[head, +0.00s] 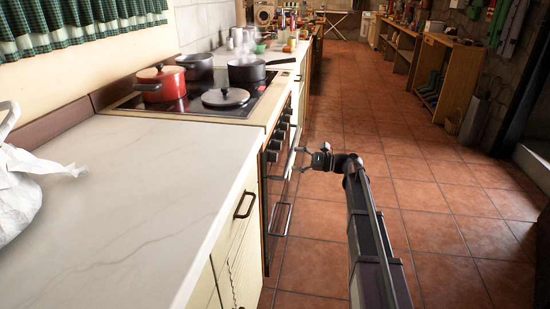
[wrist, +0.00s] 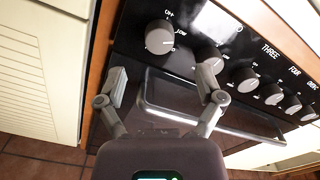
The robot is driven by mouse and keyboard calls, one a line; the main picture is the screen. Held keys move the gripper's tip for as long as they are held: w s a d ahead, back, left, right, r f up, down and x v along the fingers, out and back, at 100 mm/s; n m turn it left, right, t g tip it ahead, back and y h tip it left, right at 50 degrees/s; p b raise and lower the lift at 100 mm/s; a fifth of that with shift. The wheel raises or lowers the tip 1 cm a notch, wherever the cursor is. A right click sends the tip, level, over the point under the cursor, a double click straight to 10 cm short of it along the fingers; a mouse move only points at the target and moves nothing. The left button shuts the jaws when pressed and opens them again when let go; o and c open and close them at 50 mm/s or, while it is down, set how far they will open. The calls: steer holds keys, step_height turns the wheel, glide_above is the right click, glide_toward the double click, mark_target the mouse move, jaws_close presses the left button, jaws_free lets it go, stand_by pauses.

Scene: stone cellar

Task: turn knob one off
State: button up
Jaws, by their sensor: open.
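The stove's black front panel carries a row of grey round knobs. Knob one (wrist: 160,38) is the leftmost in the wrist view, with small white marks around it; I cannot tell its setting clearly. My gripper (wrist: 161,76) is open and empty, its fingers apart below knob one and not around it. The right finger covers part of the second knob (wrist: 212,56). Labels THREE and FOUR show beside knobs further right. In the head view my gripper (head: 304,161) is in front of the stove front (head: 278,190), just right of the knobs (head: 271,150).
A red pot (head: 160,86), a steaming dark pan (head: 247,72) and a lidded pan (head: 225,97) are on the cooktop. The oven door handle (wrist: 205,125) lies below the knobs. A pale counter (head: 150,185) is nearer. The tiled floor (head: 430,200) to the right is clear.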

mark_target(277, 157)
steer(key=shift+w+a, duration=0.2)
steer(key=shift+a, duration=0.95)
steer(key=shift+w+a, duration=0.25)
steer(key=shift+a, duration=0.95)
steer(key=shift+w+a, duration=0.2)
steer(key=shift+a, duration=0.95)
steer(key=c, duration=1.2)
